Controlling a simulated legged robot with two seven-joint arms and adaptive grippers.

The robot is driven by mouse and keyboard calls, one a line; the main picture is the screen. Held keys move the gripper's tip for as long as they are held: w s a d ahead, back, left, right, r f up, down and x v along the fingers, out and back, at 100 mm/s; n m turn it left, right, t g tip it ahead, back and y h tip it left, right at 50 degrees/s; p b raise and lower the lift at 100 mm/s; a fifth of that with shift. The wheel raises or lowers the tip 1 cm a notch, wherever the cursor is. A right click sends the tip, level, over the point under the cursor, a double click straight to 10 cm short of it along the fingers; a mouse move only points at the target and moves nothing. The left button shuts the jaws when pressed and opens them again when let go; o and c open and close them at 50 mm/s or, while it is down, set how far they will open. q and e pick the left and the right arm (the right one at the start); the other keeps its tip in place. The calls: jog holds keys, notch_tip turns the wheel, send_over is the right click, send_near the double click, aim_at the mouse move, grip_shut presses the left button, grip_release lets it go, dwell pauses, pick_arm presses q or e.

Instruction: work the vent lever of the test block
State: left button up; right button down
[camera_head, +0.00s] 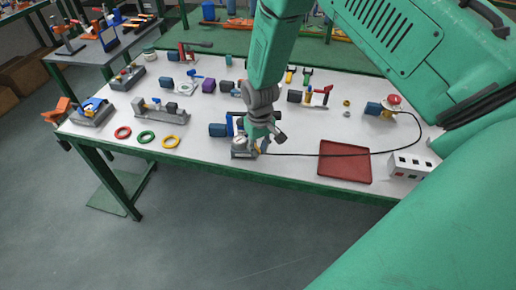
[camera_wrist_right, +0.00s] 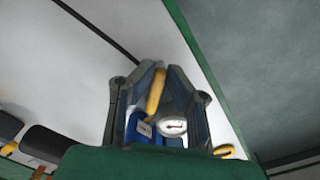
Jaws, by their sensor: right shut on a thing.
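My right gripper (camera_head: 262,143) reaches down to the test block (camera_head: 243,153) near the front edge of the bench. In the right wrist view, its fingers (camera_wrist_right: 157,88) are closed around a yellow lever (camera_wrist_right: 155,92), which stands tilted between them. Behind the lever I see the blue body (camera_wrist_right: 142,130) of the block and a round white-faced gauge (camera_wrist_right: 173,126). In the head view the gripper hides most of the lever. My left gripper is not in view.
A black cable (camera_head: 330,154) runs from near the block to the right. A red tray (camera_head: 345,162) and a white socket box (camera_head: 409,166) lie right. Red, green and yellow rings (camera_head: 147,137) lie left. Fittings and tools crowd the bench behind.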

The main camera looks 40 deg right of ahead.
aim_at(260, 150)
jog(key=shift+d, duration=0.25)
jog(key=shift+a, duration=0.15)
dwell(0.3)
jog(key=c, duration=1.6)
grip_release()
notch_tip(260, 150, up, 12)
jog(key=shift+w+f, duration=0.1)
